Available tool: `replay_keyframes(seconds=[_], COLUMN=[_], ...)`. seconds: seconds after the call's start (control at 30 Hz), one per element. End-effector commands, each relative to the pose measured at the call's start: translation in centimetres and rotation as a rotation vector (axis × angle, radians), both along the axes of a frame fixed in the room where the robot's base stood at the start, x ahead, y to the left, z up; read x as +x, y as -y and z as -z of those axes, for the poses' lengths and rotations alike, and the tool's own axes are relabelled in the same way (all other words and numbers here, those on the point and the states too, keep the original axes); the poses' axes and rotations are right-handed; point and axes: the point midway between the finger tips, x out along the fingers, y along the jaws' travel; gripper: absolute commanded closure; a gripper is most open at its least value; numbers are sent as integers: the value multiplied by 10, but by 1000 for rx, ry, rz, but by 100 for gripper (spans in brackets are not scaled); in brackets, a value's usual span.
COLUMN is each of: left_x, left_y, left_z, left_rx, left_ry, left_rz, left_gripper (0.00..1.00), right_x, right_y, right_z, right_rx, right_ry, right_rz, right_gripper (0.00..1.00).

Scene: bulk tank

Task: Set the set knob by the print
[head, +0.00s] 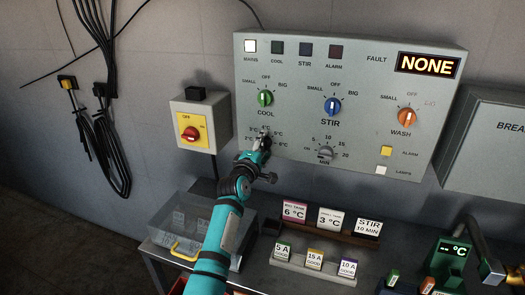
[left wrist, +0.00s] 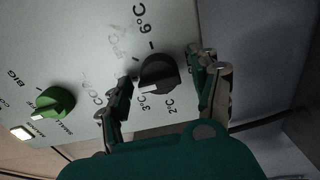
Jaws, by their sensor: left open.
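The set knob (left wrist: 158,75) is black and sits on the grey panel (head: 350,60), among printed marks from 2°C to 6°C. In the left wrist view its white mark faces the 3°C print. My left gripper (left wrist: 165,73) is open, with one finger on each side of the knob; I cannot tell whether they touch it. In the head view the gripper (head: 261,142) largely hides the knob. Printed cards stand below: a pink-topped 6°C card (head: 293,213), a 3°C card (head: 330,219) and a "STIR 10 MIN" card (head: 368,228). My right gripper is not in view.
Close by are the green COOL knob (head: 265,98), blue STIR knob (head: 332,106), grey MIN dial (head: 325,155) and orange WASH knob (head: 407,117). The fault display (head: 428,65) reads NONE.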

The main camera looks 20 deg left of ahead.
Motion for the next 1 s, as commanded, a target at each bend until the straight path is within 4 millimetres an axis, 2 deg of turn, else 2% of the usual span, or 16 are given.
replay_keyframes(seconds=[0.13, 0.57, 0.77, 1.0], left_x=[0, 0, 0, 0], left_y=[0, 0, 0, -1], left_z=[0, 0, 0, 0], left_rx=[0, 1, 14, 109], left_ry=[0, 0, -1, 3], left_rz=[0, 0, 0, -1], left_gripper=[37, 92, 92, 92], right_x=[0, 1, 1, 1], right_y=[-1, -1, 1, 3], right_z=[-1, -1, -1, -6], right_rx=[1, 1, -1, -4], right_ry=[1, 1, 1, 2], right_rz=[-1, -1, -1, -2], right_gripper=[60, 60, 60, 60])
